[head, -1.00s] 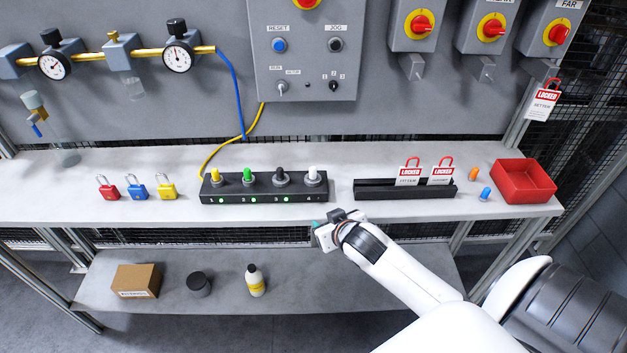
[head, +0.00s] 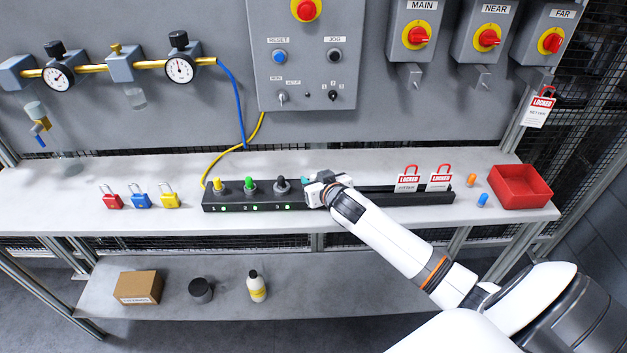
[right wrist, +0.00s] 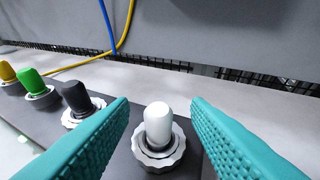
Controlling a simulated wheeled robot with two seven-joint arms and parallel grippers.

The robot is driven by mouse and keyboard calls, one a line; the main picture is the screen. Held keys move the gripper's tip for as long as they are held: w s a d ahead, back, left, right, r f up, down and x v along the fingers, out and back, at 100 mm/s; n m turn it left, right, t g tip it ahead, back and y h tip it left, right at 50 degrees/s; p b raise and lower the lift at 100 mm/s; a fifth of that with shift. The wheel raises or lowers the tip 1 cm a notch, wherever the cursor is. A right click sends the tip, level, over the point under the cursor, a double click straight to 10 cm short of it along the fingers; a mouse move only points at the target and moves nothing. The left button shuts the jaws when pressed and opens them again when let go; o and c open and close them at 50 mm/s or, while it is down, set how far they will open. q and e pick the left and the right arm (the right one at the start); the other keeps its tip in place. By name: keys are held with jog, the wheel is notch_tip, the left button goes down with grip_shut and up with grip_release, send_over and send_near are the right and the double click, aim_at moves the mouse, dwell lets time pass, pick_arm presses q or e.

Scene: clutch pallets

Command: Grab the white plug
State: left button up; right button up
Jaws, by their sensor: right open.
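The white plug (right wrist: 158,124) stands upright in its socket at the right end of the black strip (head: 232,208). In the right wrist view it sits between the two teal fingers of my right gripper (right wrist: 160,118), with a gap on both sides. My right gripper (head: 312,188) is open over the strip's right end in the head view and hides the white plug there. Black (head: 281,184), green (head: 250,184) and yellow (head: 218,185) plugs stand to its left. My left gripper is not in view.
Red, blue and yellow padlocks (head: 141,198) stand at the left of the bench. To the right are a black rack (head: 430,198) with two LOCKED tags, orange and blue earplug-like pieces (head: 482,200) and a red bin (head: 521,188). The control box (head: 305,75) rises behind.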

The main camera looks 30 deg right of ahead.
aim_at(311, 176)
jog(key=shift+x, duration=1.95)
jog(key=shift+s+a+f, duration=0.1)
jog(key=shift+s+f, duration=0.05)
grip_shut()
